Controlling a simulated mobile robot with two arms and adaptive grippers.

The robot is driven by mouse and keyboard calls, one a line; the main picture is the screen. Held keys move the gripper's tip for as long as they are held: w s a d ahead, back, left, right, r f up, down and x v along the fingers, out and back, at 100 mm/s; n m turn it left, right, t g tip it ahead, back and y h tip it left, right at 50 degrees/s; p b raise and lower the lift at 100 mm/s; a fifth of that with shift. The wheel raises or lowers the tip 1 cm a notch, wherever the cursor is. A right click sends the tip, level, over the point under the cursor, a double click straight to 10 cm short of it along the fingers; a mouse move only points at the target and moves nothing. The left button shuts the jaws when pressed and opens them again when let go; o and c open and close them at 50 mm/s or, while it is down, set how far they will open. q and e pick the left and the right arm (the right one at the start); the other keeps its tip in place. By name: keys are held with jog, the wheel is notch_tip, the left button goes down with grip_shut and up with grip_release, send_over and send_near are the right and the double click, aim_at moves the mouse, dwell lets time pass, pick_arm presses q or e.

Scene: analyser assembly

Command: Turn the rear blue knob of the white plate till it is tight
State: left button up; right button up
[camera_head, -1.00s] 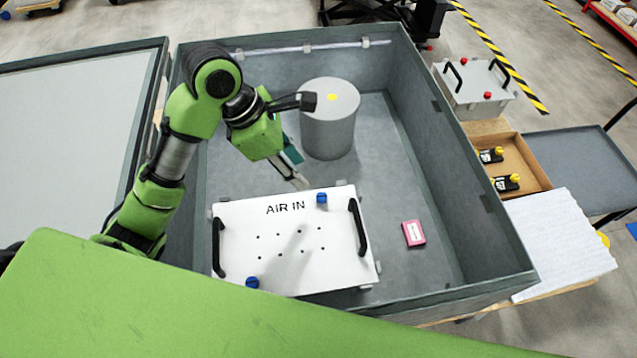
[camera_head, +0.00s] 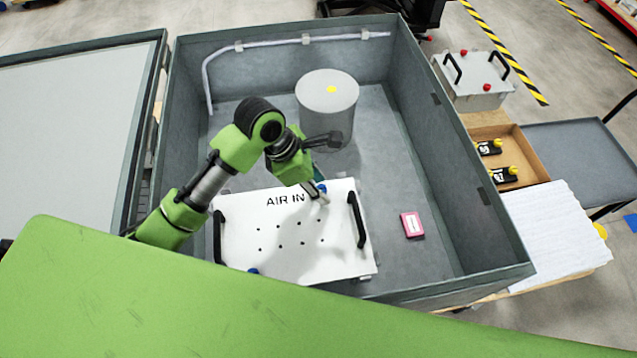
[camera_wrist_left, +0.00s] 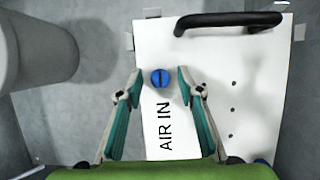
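The white plate (camera_head: 262,232), marked AIR IN, lies on the floor of the grey bin. Its rear blue knob (camera_head: 321,187) is partly hidden by my left gripper (camera_head: 318,192) in the head view. In the left wrist view the rear knob (camera_wrist_left: 160,78) shows a dark slot. It sits between the tips of my open left gripper (camera_wrist_left: 158,78), with a gap on each side. The front blue knob (camera_head: 253,271) is at the plate's near edge, partly hidden by my green body. My right gripper does not show.
A grey cylinder (camera_head: 327,105) stands behind the plate, close to my left wrist. Black handles (camera_head: 357,220) rise at both plate sides. A pink box (camera_head: 412,225) lies to the right. The bin's walls (camera_head: 455,185) surround all this. The floor right of the plate is mostly clear.

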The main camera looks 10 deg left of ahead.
pick_arm(q)
grip_shut()
jog(key=shift+m, duration=0.3)
